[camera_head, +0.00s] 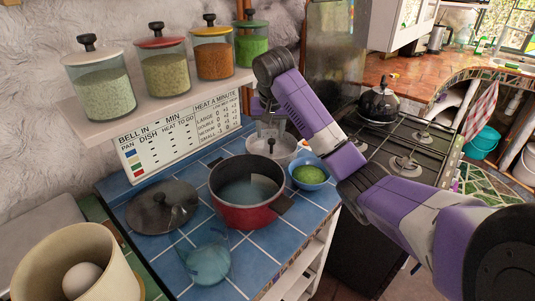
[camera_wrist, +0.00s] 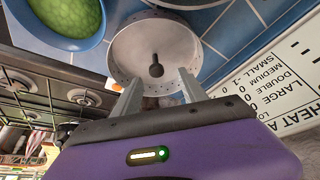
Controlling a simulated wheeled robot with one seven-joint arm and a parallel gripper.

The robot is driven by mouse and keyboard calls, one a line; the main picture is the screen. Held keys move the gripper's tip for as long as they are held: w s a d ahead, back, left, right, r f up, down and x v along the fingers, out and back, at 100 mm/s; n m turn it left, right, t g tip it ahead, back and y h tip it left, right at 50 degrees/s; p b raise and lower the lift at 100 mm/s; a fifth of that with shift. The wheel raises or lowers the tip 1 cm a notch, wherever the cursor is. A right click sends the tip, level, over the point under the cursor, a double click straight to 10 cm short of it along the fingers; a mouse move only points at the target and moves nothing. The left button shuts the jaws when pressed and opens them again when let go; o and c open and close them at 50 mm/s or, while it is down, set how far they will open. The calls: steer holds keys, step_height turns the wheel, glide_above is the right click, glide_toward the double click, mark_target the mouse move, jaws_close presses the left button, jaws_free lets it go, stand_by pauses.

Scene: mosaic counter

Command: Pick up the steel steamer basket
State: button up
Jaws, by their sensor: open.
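The steel steamer basket (camera_wrist: 127,47) is a round, shallow metal dish with small holes near its rim and a dark upright post in its centre. In the head view the basket (camera_head: 286,149) sits on the blue tiles behind the red pot, partly hidden by the pot and my arm. My gripper (camera_wrist: 160,84) is open and empty. Its two fingers point at the near part of the basket, one on each side of the central post in the picture. Whether the fingertips touch the basket cannot be told.
A red pot (camera_head: 240,212) stands in front of the basket. A blue bowl of green food (camera_head: 309,176) is close on its right. A lettered sign (camera_head: 180,137) and shelf stand behind.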

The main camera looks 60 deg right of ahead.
mark_target(272, 140)
steer(key=shift+s+d+p+x, duration=0.1)
steer(key=shift+p+x, duration=0.1)
steer(key=shift+x, duration=1.3)
steer(key=shift+s+d+p+x, duration=0.1)
steer(key=shift+d+p+x, duration=0.1)
steer(key=shift+x, duration=1.3)
steer(key=shift+r, duration=0.1)
jaws_close()
